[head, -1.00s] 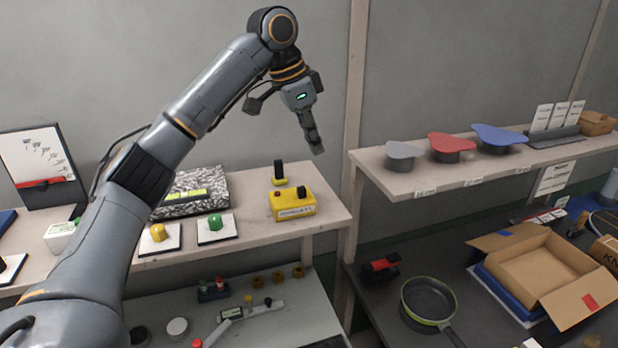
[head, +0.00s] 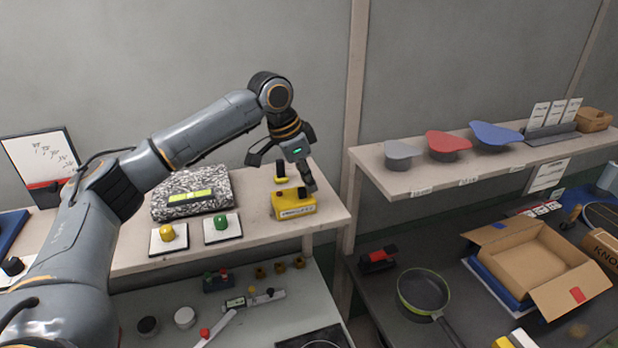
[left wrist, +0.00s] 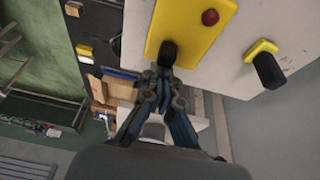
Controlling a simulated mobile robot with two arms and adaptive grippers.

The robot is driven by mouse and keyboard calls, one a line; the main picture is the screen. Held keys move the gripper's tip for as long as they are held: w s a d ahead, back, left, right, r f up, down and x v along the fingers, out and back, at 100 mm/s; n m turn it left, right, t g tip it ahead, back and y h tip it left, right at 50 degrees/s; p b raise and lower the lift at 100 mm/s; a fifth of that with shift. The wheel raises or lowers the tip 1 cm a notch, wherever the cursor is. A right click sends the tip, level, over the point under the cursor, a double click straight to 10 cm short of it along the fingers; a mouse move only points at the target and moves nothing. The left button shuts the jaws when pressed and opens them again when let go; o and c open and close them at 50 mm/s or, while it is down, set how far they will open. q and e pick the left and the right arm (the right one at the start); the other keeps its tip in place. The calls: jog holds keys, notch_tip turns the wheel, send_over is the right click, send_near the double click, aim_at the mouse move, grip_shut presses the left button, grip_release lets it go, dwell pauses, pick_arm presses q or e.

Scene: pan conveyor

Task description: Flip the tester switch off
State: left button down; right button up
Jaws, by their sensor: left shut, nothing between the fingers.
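The tester is a yellow box (head: 293,207) with a label on its front, at the right end of the upper left bench. In the left wrist view its yellow top (left wrist: 190,22) carries a red button (left wrist: 210,17) and a black switch (left wrist: 167,53). My left gripper (head: 310,186) is shut and empty, pointing down at the box's right end. In the left wrist view its closed fingertips (left wrist: 160,76) are just beside the black switch; I cannot tell whether they touch it. My right gripper is not in view.
A yellow-based black knob (head: 281,174) stands behind the tester. A speckled device (head: 165,208) with a lit green display, and yellow (head: 167,232) and green (head: 221,221) buttons, are to the left. The shelf (head: 400,181) with colored shapes is to the right, across a post.

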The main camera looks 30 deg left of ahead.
pick_arm(q)
jog(key=shift+w+d, duration=0.1)
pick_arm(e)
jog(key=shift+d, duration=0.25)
pick_arm(q)
jog(key=shift+a+f, duration=0.1)
jog(key=shift+a, duration=0.1)
jog(key=shift+s+a, duration=0.85)
jog(key=shift+s, duration=0.3)
jog(key=shift+w+d, duration=0.1)
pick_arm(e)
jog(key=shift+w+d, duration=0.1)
